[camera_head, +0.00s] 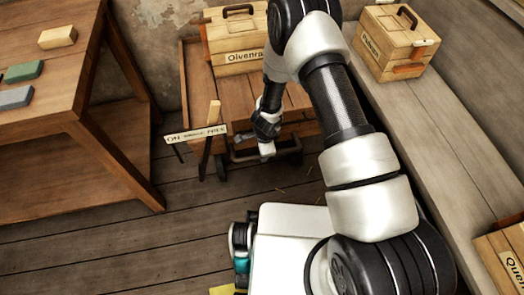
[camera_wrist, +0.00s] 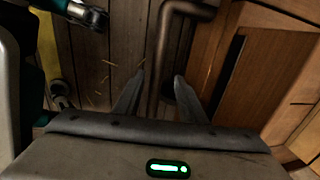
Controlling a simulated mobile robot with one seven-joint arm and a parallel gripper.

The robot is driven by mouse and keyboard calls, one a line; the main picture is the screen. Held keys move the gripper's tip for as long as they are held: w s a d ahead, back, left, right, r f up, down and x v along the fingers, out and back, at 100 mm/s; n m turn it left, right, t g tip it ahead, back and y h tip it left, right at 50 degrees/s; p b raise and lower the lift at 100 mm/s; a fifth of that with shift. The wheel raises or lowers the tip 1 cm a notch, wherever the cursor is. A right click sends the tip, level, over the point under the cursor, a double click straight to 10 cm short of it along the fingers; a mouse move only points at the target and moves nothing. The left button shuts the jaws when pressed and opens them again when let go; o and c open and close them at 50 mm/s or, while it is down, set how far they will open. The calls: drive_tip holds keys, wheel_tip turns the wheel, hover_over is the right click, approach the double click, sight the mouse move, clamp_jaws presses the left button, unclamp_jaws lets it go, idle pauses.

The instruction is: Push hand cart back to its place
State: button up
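The wooden hand cart (camera_head: 196,88) stands against the back wall, with a box labelled "Oivenra" (camera_head: 238,47) on it. Its dark metal handle (camera_head: 290,150) sticks out at the near end; in the wrist view the handle bar (camera_wrist: 162,60) runs down between my fingers. My gripper (camera_head: 267,151) is at the handle, partly hidden by my arm in the head view. In the wrist view my gripper (camera_wrist: 158,98) looks open, one finger on each side of the bar with small gaps. A wooden lever (camera_head: 212,122) stands by a plate reading "ON" and "FREE" (camera_head: 196,134), left of the handle.
A workbench (camera_head: 60,95) with several coloured blocks stands at the left. A long bench (camera_head: 435,110) runs along the right, bearing another handled box (camera_head: 393,45) and one at the lower right (camera_head: 505,255). Plank floor (camera_head: 120,240) is clear at the lower left.

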wheel_tip(320, 180, up, 14)
drive_tip(key=s+p, duration=0.2)
drive_tip(key=p, duration=0.2)
drive_tip(key=shift+s+d+r, duration=0.15)
drive_tip(key=shift+s+d, duration=0.2)
drive_tip(key=shift+d, duration=0.05)
wheel_tip(320, 180, up, 24)
drive_tip(key=w+d+f+n+t+y, duration=0.1)
drive_tip(key=w+n+t+y, duration=0.15)
drive_tip(key=n, duration=0.35)
drive_tip(key=s+d+r+n, duration=0.3)
drive_tip(key=s+d+r, duration=0.1)
drive_tip(key=r, duration=0.3)
drive_tip(key=s+d+r+n, duration=0.2)
drive_tip(key=s+d+r, duration=0.2)
drive_tip(key=r, duration=0.4)
drive_tip(key=s+d+r+n+t+h, duration=0.1)
drive_tip(key=s+d+r+n+h, duration=0.3)
drive_tip(key=s+d, duration=0.6)
wheel_tip(320, 180, up, 20)
drive_tip(key=s+a+p, duration=0.1)
drive_tip(key=p, duration=1.8)
drive_tip(key=shift+s+r+m+y, duration=0.15)
drive_tip(key=shift+m+y, duration=0.15)
drive_tip(key=shift+y, duration=0.15)
